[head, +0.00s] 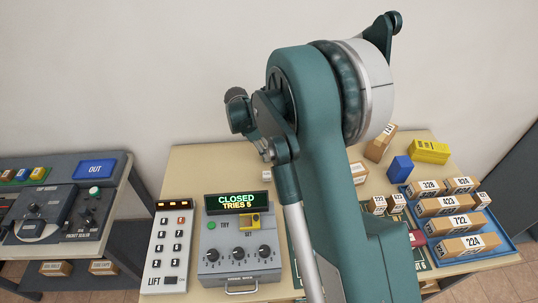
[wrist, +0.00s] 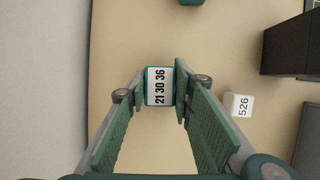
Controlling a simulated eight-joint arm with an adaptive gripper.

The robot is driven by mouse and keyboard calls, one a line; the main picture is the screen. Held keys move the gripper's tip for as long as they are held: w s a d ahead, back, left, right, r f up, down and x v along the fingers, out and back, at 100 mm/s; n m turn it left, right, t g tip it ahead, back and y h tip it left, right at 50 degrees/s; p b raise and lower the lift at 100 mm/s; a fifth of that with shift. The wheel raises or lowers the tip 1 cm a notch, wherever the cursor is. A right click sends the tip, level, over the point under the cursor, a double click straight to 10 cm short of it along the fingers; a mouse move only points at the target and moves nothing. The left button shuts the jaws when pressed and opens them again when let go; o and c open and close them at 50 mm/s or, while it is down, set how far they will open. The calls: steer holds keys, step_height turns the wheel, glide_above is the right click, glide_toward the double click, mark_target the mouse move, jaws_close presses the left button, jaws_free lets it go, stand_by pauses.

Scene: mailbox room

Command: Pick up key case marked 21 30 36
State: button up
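The key case (wrist: 160,86), a small teal-edged block with a white face marked "21 30 36", sits between my fingertips in the wrist view. My gripper (wrist: 160,84) has one green ribbed finger at each side of it, and both tips appear to press against its sides. I cannot tell whether the case rests on the table or is lifted.
A white block marked 526 (wrist: 239,105) lies right of the gripper. The head view shows a dial box (head: 237,245) reading "CLOSED TRIES 5", a lift keypad (head: 167,253), a blue tray (head: 498,245) of numbered parcels, a blue block (head: 400,169) and a yellow block (head: 429,151).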

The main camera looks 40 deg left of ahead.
steer(key=shift+c, duration=1.2)
steer(key=shift+r+p, duration=0.3)
steer(key=shift+r, duration=4.7)
